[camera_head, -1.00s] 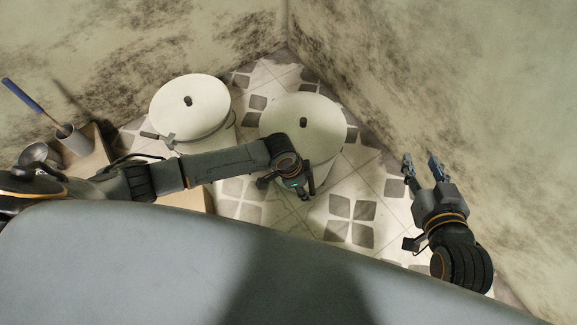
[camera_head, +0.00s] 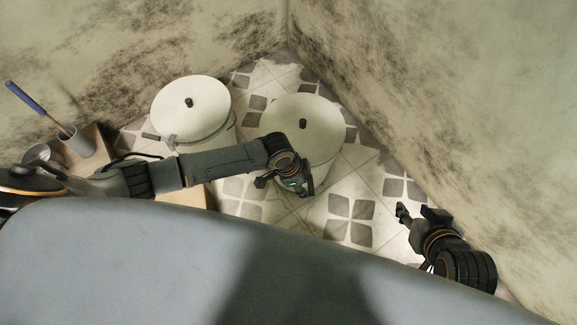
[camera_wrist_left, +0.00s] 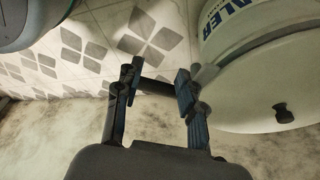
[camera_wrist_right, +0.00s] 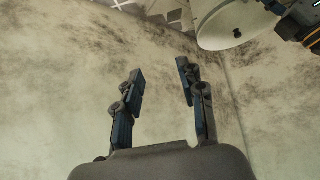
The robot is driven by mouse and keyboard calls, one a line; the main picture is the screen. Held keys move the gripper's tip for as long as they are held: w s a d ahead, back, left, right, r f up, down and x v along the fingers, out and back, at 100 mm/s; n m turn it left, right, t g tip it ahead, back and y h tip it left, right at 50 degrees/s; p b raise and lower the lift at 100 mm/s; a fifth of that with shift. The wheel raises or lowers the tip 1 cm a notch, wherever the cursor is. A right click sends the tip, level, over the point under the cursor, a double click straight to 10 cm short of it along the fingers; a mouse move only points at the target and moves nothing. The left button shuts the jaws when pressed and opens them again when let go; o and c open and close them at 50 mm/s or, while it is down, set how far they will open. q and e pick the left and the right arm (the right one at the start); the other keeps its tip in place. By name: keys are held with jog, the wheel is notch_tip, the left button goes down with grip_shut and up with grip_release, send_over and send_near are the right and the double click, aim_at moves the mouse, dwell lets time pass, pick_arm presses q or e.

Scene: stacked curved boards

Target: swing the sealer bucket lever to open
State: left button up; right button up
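Two white lidded buckets stand on the tiled floor: the left bucket (camera_head: 190,103) has a lever (camera_head: 151,137) sticking out to its left, and the right bucket (camera_head: 302,125) is partly covered by my left arm. My left gripper (camera_head: 296,189) is at the front rim of the right bucket. In the left wrist view, blue letters ending in "LER" show on this bucket (camera_wrist_left: 262,85). The left gripper (camera_wrist_left: 158,82) has its fingers apart, with a dark bar (camera_wrist_left: 158,87), seemingly the lever, across the gap. My right gripper (camera_wrist_right: 160,85) is open and empty, near the right wall.
A board or box top (camera_head: 103,150) at the left carries a grey cup (camera_head: 76,145) with a blue-handled tool (camera_head: 25,97) and a metal pot (camera_head: 36,154). Stained walls close in behind and at the right. Tiled floor (camera_head: 350,215) is clear between the grippers.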

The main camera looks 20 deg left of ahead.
aim_at(309, 184)
pick_arm(q)
jog(key=d+r, duration=0.1)
jog(key=w+r, duration=0.1)
jog(key=shift+d+r+p, duration=0.3)
jog(key=shift+d+p, duration=0.05)
jog(key=shift+d, duration=0.05)
jog(key=shift+p+v, duration=1.05)
jog(key=shift+p, duration=0.2)
pick_arm(e)
jog(key=s+d+g+h, duration=0.1)
jog(key=s+d+g, duration=0.25)
jog(key=s, duration=0.45)
pick_arm(q)
jog(key=shift+s+a+r+p, duration=0.35)
jog(key=shift+a+r+p, duration=0.45)
jog(key=shift+p, duration=0.55)
pick_arm(e)
notch_tip(309, 184, down, 9)
jog(key=w+a+g, duration=0.1)
jog(key=shift+w+a+f, duration=0.15)
jog(key=shift+w+f, duration=0.05)
jog(key=shift+w, duration=0.1)
pick_arm(q)
jog(key=shift+d, duration=0.15)
pick_arm(e)
jog(key=shift+g, duration=0.25)
